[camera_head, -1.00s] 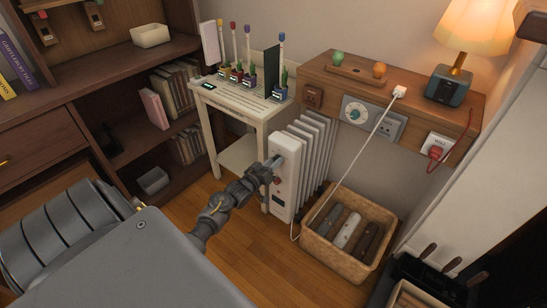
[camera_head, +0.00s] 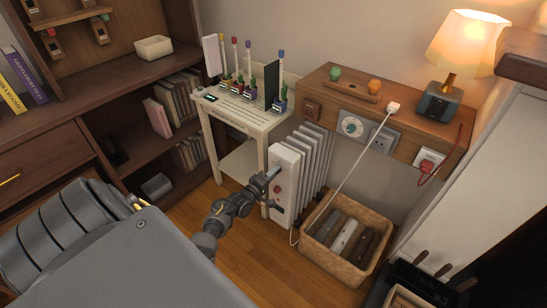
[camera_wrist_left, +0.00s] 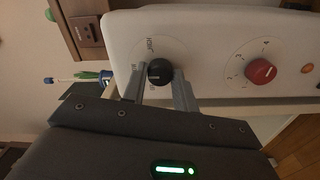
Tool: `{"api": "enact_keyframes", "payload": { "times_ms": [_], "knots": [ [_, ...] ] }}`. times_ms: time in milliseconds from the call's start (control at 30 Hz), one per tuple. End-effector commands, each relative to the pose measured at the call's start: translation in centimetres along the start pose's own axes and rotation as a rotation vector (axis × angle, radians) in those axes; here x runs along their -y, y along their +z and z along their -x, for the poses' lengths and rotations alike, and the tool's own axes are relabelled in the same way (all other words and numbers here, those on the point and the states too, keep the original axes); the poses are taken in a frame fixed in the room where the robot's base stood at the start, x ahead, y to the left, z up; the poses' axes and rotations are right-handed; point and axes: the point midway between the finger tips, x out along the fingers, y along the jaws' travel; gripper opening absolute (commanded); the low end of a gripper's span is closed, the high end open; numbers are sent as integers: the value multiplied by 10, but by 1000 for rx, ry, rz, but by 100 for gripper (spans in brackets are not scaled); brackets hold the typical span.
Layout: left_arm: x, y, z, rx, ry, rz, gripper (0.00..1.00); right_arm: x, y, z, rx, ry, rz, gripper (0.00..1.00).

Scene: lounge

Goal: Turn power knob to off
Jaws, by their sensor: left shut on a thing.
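A white radiator heater (camera_head: 285,160) with ribbed fins stands on the floor, its control panel facing me. In the left wrist view the panel (camera_wrist_left: 215,35) carries a black knob (camera_wrist_left: 159,71) with printed labels around it and a red knob (camera_wrist_left: 262,72) on a numbered dial. I take the black one to be the power knob; its exact setting is hard to read. The red knob also shows in the head view (camera_head: 277,189). My left gripper (camera_head: 270,175) is at the panel, its fingers (camera_wrist_left: 162,88) shut on the black knob, one on each side. My right gripper is not in view.
A wicker basket (camera_head: 318,252) stands right of the heater, and a white cord (camera_head: 345,165) runs down beside it. A small white table (camera_head: 250,128) with potted items stands behind left. A wooden wall shelf (camera_head: 330,90) holds sockets and a lamp (camera_head: 440,98).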

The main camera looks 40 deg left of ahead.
Motion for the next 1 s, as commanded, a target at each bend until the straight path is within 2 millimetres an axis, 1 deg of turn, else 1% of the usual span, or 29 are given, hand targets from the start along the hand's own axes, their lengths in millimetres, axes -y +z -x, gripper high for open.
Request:
{"api": "enact_keyframes", "payload": {
  "times_ms": [33,400,667,800,1000],
  "knots": [
    [-3,-1,-1,-2,0,44,6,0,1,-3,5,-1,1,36],
    [-2,-1,-1,-2,0,396,6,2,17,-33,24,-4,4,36],
    [-2,-1,-1,-2,1,642,6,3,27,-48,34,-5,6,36],
    [-2,-1,-1,-2,1,773,6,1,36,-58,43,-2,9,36],
    [-2,-2,-1,-2,2,947,6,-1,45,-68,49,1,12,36]
  ]
}}
